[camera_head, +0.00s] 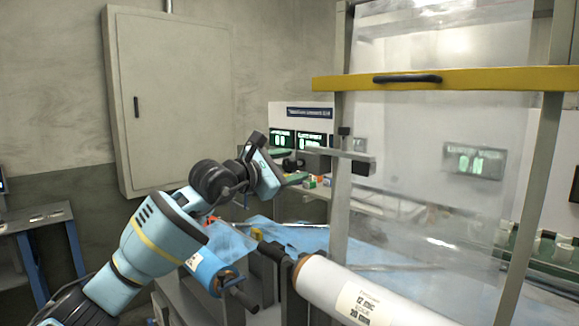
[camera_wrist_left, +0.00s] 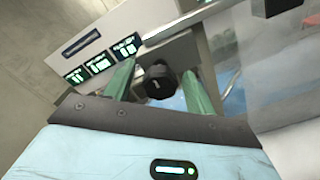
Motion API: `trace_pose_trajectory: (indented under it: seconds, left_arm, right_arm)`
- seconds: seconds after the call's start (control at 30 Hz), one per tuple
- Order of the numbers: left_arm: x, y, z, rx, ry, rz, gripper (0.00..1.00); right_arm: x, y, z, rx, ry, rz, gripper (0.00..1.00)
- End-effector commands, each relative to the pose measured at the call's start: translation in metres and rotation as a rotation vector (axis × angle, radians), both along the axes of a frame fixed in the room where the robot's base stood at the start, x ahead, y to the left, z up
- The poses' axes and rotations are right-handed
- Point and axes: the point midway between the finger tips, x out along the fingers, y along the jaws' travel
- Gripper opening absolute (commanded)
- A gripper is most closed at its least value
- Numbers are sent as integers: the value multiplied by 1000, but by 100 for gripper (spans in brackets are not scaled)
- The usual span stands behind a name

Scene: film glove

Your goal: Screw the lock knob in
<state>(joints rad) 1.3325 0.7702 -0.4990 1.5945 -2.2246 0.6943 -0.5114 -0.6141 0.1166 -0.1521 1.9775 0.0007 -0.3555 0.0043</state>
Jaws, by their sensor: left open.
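The lock knob (camera_wrist_left: 157,84) is a black round knob with a small pale mark on its face, seen end-on in the left wrist view. It sits in front of a grey block (camera_wrist_left: 172,50). My left gripper (camera_head: 290,166) is open, its green fingers on either side of the knob, with visible gaps. In the head view the gripper is at the grey block (camera_head: 316,160) on the bar beside the frame's left post, and the knob is small and dark there. I cannot tell how deep the knob sits. My right gripper is not in view.
A yellow crossbar (camera_head: 450,78) with a black handle spans the upright frame holding clear film. A white film roll (camera_head: 350,292) lies low in front. A white panel with green displays (camera_head: 283,138) stands behind the gripper. A grey cabinet (camera_head: 170,100) hangs on the wall.

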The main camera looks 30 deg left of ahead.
Motion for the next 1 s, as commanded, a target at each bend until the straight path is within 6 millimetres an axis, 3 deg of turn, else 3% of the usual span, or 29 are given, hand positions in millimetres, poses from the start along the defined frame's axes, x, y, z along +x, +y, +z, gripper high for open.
trace_pose_trajectory:
  seconds: [0.27, 0.7, 1.0]
  left_arm:
    - [-7, 4, -1, 0, 2, 1, 55]
    - [-61, 23, -3, 1, 4, 2, 55]
    - [-74, 26, 0, 0, 1, -1, 55]
  right_arm:
    - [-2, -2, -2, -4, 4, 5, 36]
    - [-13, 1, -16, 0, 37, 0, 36]
    - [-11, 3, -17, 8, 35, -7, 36]
